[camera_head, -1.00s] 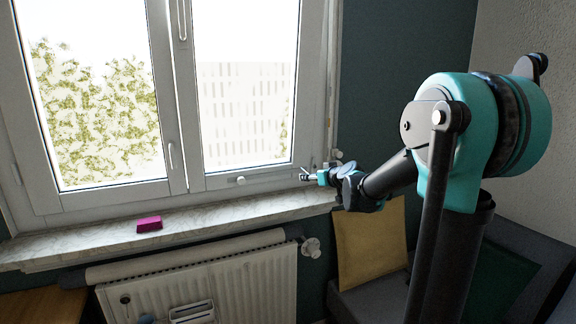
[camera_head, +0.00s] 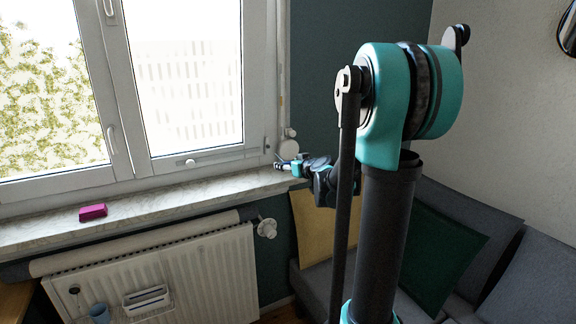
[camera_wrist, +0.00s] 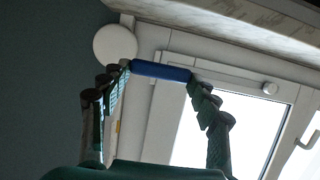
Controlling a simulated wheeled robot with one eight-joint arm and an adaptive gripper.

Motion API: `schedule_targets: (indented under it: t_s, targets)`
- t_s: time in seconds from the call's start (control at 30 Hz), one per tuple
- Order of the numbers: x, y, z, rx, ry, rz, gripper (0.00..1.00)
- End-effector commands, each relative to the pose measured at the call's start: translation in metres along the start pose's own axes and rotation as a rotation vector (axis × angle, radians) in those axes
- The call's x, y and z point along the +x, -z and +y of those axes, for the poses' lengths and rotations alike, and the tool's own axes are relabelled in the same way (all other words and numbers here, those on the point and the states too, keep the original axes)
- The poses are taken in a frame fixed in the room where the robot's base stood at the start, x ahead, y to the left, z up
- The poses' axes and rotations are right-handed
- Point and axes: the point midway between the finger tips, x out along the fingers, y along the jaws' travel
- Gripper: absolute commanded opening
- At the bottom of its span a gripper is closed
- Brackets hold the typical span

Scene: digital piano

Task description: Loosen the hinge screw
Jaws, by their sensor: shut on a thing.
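My gripper (camera_head: 284,164) is at the lower right corner of the window, just above the right end of the sill. In the wrist view its two fingers (camera_wrist: 160,74) close on the ends of a short blue bar-shaped piece (camera_wrist: 160,70), which lies crosswise between the fingertips. The piece looks like a tool handle; any shaft or tip is hidden or too small to tell. The white window frame (camera_wrist: 172,45) is right behind it. The hinge screw cannot be made out, and I cannot tell whether the blue piece touches anything.
A white round disc (camera_wrist: 115,43) sits beside the frame. The marble sill (camera_head: 150,203) carries a pink block (camera_head: 93,212) at left. A radiator (camera_head: 205,280) stands below. A sofa with yellow (camera_head: 313,225) and green (camera_head: 440,255) cushions is at right.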

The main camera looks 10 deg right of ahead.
Motion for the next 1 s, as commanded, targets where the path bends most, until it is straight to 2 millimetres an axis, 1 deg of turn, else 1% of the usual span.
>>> schedule_targets:
  t_s: [0.27,0.6,0.7,1.0]
  targets:
    - [0.013,0.005,0.000,0.000,0.000,0.000,0.33]
    - [0.041,0.017,0.000,0.000,0.001,0.000,0.33]
    - [0.046,0.019,0.000,0.000,0.000,0.000,0.33]
    - [0.051,0.021,0.000,0.000,0.000,0.000,0.33]
